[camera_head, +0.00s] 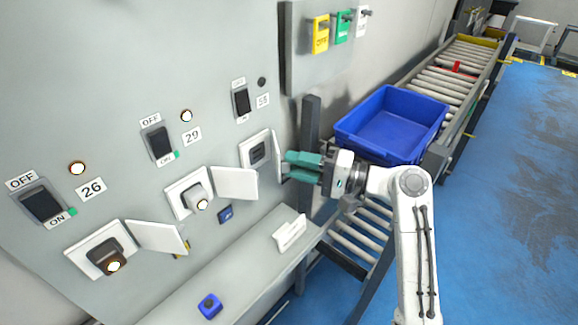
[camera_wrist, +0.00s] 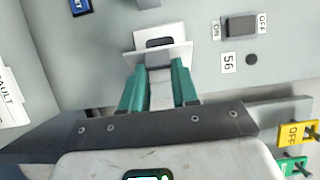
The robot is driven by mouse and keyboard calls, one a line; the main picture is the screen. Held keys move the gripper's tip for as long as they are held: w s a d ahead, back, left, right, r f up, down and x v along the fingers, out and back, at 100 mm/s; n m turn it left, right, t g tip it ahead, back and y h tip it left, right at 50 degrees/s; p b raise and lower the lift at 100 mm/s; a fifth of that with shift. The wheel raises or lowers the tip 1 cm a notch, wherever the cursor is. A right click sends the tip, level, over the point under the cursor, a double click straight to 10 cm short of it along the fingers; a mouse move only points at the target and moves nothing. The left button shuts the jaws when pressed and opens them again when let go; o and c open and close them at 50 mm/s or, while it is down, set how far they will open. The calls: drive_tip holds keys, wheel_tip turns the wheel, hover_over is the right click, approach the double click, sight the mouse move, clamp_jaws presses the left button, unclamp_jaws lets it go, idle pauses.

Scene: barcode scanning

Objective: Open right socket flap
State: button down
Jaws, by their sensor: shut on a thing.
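The right socket (camera_head: 258,153) is a white frame with a dark recess on the grey wall panel. Its white flap (camera_head: 277,156) stands out from the panel at the socket's right side, so the recess shows. My gripper (camera_head: 288,166), with green fingers, is at the flap, its fingertips on either side of the flap's edge and shut on it. In the wrist view the flap (camera_wrist: 160,56) stands out between the green fingers (camera_wrist: 157,82), with the socket (camera_wrist: 160,41) behind it. The exact finger contact is partly hidden.
The left socket (camera_head: 100,250) and middle socket (camera_head: 188,192) have plugs in them and their flaps open. A ledge (camera_head: 245,262) below carries a white holder (camera_head: 290,234) and a blue block (camera_head: 210,306). A blue crate (camera_head: 392,128) stands on the roller conveyor behind my gripper.

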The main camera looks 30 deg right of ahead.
drive_tip(key=shift+w+d, duration=0.2)
drive_tip(key=shift+d, duration=0.65)
drive_tip(key=c, duration=0.8)
unclamp_jaws()
drive_tip(key=shift+w+a, duration=0.1)
drive_tip(key=shift+a, duration=0.05)
drive_tip(key=shift+c, duration=0.2)
